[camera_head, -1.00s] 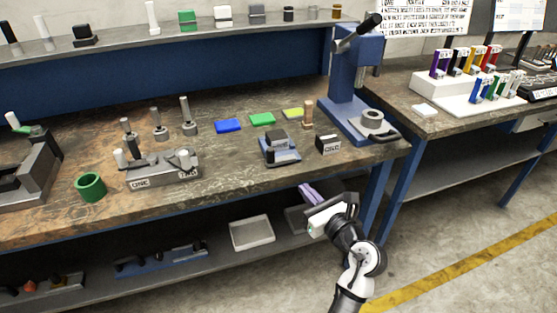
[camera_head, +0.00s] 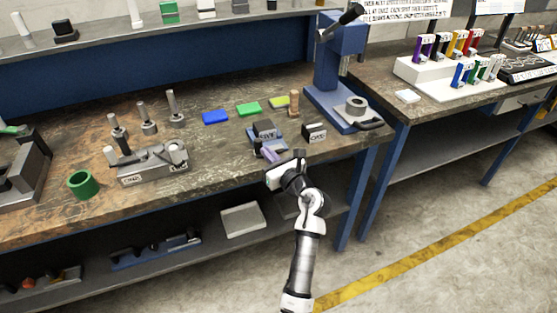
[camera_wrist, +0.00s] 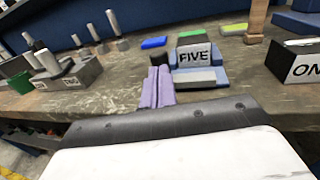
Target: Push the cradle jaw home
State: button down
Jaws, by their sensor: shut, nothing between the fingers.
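The cradle (camera_head: 279,143) is a small blue holder on the bench top with a dark block in it. In the wrist view the block (camera_wrist: 193,56) reads FIVE, and a grey jaw piece (camera_wrist: 200,78) lies across the cradle's near side. My gripper (camera_head: 268,152) has purple fingers and is at the bench's front edge, just in front of the cradle. In the wrist view the shut, empty fingers (camera_wrist: 158,72) point at the bench, left of the grey jaw. I cannot tell whether they touch the cradle, as the arm partly hides it in the head view.
A dark block labelled ONE (camera_wrist: 302,62) stands right of the cradle. The blue press (camera_head: 340,75) stands at right. A grey fixture (camera_head: 152,163) and green cup (camera_head: 81,184) are at left.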

aim_at(261, 140)
jog(key=shift+w+a, duration=0.35)
jog(key=shift+w, duration=0.25)
jog(key=shift+d+x, duration=0.15)
jog(key=shift+x, duration=0.85)
jog(key=shift+d+x, duration=0.2)
jog(key=shift+x, duration=0.75)
jog(key=shift+w+r, duration=0.15)
